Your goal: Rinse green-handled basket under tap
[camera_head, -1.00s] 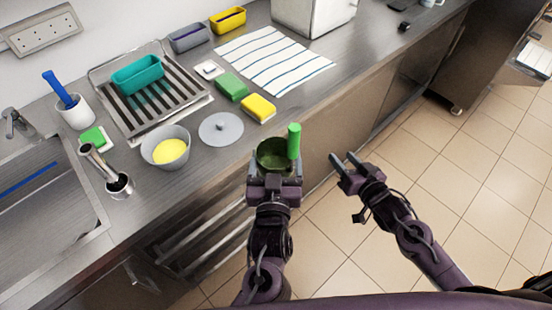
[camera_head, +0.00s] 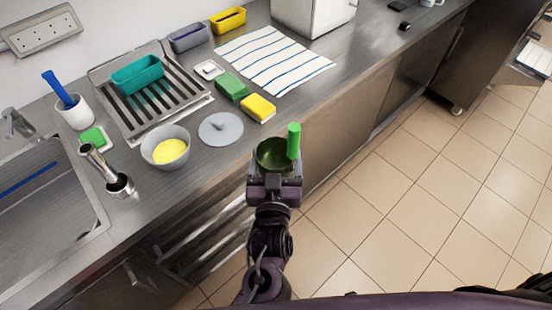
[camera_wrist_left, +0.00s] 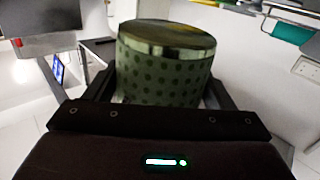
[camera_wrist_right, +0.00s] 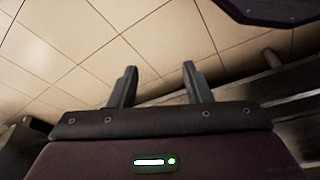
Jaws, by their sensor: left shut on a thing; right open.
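The green-handled basket (camera_head: 272,155) is a round, dark green container with a bright green upright handle (camera_head: 294,141). My left gripper (camera_head: 274,178) is shut on the basket and holds it in front of the counter's front edge. In the left wrist view the basket (camera_wrist_left: 165,70) sits between the two fingers, its perforated wall showing. The tap (camera_head: 18,122) stands at the far left beside the sink (camera_head: 45,200). My right gripper (camera_wrist_right: 158,88) shows only in its own wrist view, open and empty, with floor tiles beyond it.
A striped cloth (camera_head: 275,60) lies farther back.

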